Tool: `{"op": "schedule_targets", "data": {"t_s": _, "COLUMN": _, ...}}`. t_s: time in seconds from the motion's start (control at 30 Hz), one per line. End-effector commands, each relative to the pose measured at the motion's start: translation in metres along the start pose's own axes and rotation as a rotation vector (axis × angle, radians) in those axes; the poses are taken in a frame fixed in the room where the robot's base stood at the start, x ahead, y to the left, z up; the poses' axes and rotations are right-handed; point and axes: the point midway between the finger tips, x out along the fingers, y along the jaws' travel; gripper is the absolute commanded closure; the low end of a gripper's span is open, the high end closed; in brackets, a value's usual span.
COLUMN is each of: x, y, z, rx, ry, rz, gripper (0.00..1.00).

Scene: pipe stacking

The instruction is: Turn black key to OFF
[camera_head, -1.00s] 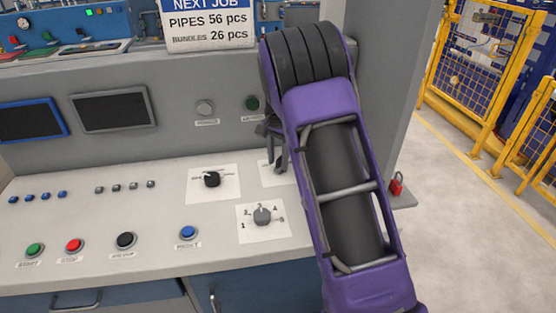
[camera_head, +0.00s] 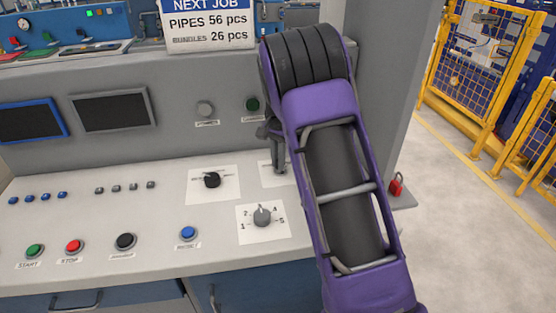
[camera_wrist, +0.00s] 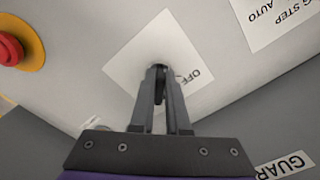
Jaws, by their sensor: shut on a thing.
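The black key (camera_wrist: 159,71) stands on a white label plate (camera_wrist: 130,68) in the wrist view, and the word OFF shows on the plate to its right. My gripper (camera_wrist: 160,85) is over the key with both fingers closed on it. The fingers hide most of the key, so its turn angle is hard to tell. In the head view my gripper (camera_head: 279,163) is partly hidden behind my purple arm. Part of the white plate (camera_head: 268,174) shows there beside the fingers, and the key itself is hidden.
A black rotary selector (camera_head: 212,180) and a grey numbered dial (camera_head: 262,216) sit left of and below the gripper. A red button on a yellow base (camera_wrist: 12,48) is near the key plate.

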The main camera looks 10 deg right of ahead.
Motion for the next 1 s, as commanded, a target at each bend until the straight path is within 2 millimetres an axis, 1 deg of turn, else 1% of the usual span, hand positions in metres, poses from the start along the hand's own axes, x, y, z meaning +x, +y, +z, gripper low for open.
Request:
{"op": "schedule_targets", "data": {"t_s": 0.17, "x": -0.0007, "y": 0.0006, "z": 0.0000, "rx": -0.047, "ry": 0.000, "rz": 0.000, "gripper": 1.00}}
{"op": "schedule_targets", "data": {"t_s": 0.37, "x": -0.0010, "y": 0.0023, "z": -0.0004, "rx": -0.168, "ry": -0.001, "rz": -0.001, "gripper": 1.00}}
{"op": "schedule_targets", "data": {"t_s": 1.0, "x": -0.0011, "y": 0.0088, "z": -0.0037, "rx": -0.766, "ry": -0.001, "rz": -0.001, "gripper": 1.00}}
